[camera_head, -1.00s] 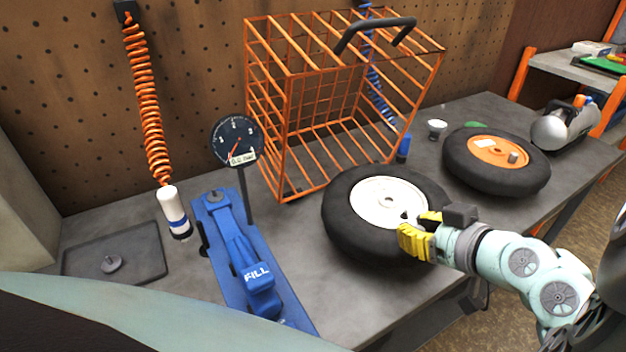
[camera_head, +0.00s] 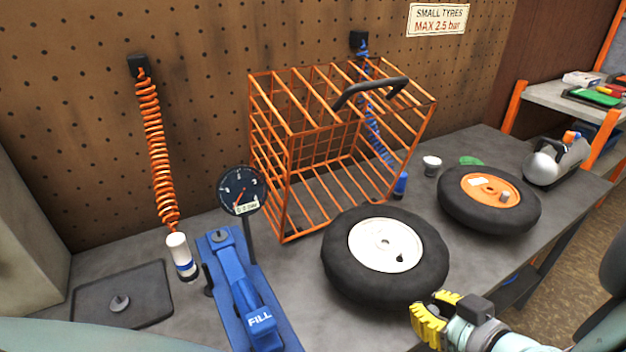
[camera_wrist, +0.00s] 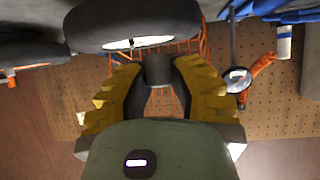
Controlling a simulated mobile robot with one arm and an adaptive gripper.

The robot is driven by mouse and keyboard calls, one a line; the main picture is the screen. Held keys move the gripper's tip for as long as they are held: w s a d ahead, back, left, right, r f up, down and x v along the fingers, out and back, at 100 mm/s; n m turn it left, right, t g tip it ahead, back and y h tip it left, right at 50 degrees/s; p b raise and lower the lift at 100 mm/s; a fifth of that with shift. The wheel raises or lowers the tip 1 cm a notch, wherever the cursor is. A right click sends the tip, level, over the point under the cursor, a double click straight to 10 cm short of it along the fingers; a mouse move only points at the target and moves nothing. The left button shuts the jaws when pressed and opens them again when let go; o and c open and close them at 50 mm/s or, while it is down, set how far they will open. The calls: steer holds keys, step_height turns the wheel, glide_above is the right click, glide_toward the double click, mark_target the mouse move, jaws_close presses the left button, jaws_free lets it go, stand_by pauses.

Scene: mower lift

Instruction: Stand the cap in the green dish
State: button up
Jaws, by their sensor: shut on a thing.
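The cap (camera_wrist: 158,70) is a small dark grey cylinder between my fingertips in the wrist view. My gripper (camera_wrist: 158,84) has yellow ribbed fingers and is shut on it. In the head view my gripper (camera_head: 436,312) is at the lower right, in front of the white-rimmed wheel (camera_head: 387,242) and apart from it. A flat green thing, likely the green dish (camera_head: 471,160), lies at the back of the bench, partly hidden behind the orange-rimmed wheel (camera_head: 489,202).
An orange cage (camera_head: 287,190) stands behind the white-rimmed wheel. A small white cup (camera_head: 432,165) stands left of the green dish. A silver tank (camera_head: 556,163) is at the far right. A blue inflator stand (camera_head: 245,290) and dark tray (camera_head: 150,290) are at left.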

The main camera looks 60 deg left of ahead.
steer(key=w+d+r+m+t+h+p, duration=0.1)
steer(key=w+d+m+t+h+p, duration=0.2)
steer(key=w, duration=0.4)
steer(key=w+d+r+m+t+h, duration=0.1)
steer(key=w+d+m+t, duration=0.3)
steer(key=w+d+m, duration=0.15)
steer(key=w+d+r+m+t+h+p, duration=0.3)
steer(key=w+d+r+m+h, duration=0.4)
steer(key=w+r, duration=0.5)
steer(key=shift+w+d+h, duration=0.25)
steer(key=shift+d+h, duration=0.05)
steer(key=shift+d, duration=0.4)
steer(key=s+r+n+y+p, duration=0.1)
steer(key=r+p, duration=1.1)
steer(key=s+r+n+g+y+p, duration=0.1)
steer(key=r+n+y+p, duration=0.1)
steer(key=r+p, duration=1.1)
steer(key=s+r+n+y+p, duration=0.1)
steer(key=r+n+y+p, duration=0.1)
steer(key=r+p, duration=1.1)
steer(key=shift+s+d+r+g, duration=0.1)
steer(key=shift+s+d+g, duration=0.1)
steer(key=shift+d+g, duration=0.15)
steer(key=shift+n+y, duration=0.25)
steer(key=shift+y, duration=0.05)
